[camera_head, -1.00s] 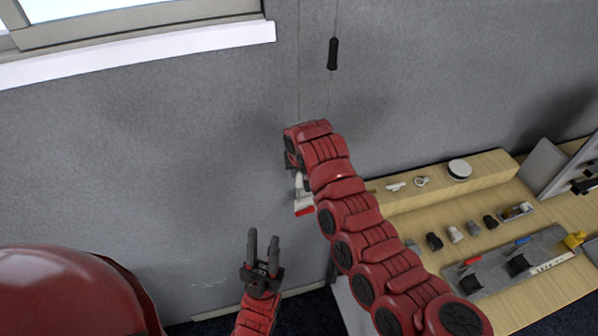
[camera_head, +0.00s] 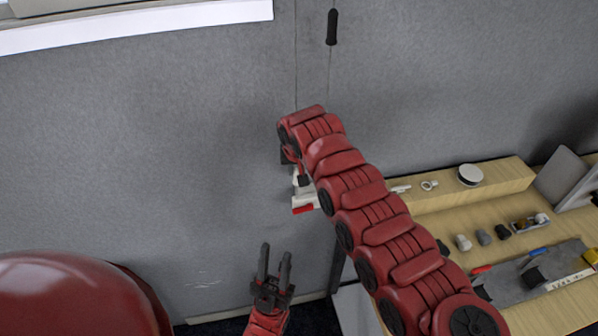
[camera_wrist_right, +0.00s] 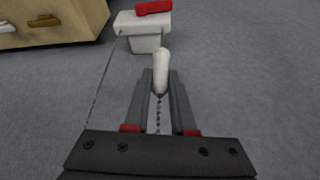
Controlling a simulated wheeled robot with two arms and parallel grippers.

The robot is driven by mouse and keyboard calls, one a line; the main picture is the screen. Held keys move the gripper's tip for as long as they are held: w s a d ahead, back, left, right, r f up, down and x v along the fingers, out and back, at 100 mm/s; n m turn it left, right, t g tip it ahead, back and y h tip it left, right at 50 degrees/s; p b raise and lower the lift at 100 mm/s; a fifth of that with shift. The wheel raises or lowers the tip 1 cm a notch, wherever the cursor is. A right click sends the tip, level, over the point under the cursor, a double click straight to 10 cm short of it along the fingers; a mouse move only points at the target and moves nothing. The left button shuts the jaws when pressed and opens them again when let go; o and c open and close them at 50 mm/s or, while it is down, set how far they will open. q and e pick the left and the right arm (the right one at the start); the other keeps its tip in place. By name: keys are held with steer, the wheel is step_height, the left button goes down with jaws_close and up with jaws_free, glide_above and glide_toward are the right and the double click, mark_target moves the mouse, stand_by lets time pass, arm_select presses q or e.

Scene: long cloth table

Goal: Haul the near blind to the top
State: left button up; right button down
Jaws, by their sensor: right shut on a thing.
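My right gripper (camera_wrist_right: 160,85) is shut on a white cord pull (camera_wrist_right: 160,70); a beaded cord shows between its fingers in the right wrist view. In the head view, my right arm (camera_head: 350,190) hides the pull and most of that gripper. Thin cords (camera_head: 296,60) run up the grey wall above it. A white bar (camera_head: 130,27) crosses the upper left below the window; I cannot tell whether it is sill or blind rail. The blind itself is not clearly in view. My left gripper (camera_head: 274,268) is open and empty, low before the wall.
A white and red wall fitting (camera_head: 303,206) is beside my right gripper; it also shows in the right wrist view (camera_wrist_right: 146,24). A black handle (camera_head: 332,27) hangs on a cord above. A wooden bench (camera_head: 500,190) with small parts stands at the right.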

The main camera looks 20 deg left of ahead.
steer(key=shift+s+f, duration=0.3)
steer(key=shift+f, duration=0.1)
steer(key=c, duration=1)
jaws_free()
steer(key=shift+o, duration=1.2)
steer(key=shift+w+r, duration=0.1)
steer(key=shift+w, duration=0.1)
steer(key=shift+r, duration=0.2)
steer(key=shift+s+d+r+b, duration=0.1)
steer(key=shift+r+b, duration=0.35)
steer(key=shift+r, duration=0.05)
steer(key=b+v, duration=0.5)
steer(key=v, duration=1.1)
steer(key=shift+b, duration=0.35)
steer(key=shift+r, duration=0.1)
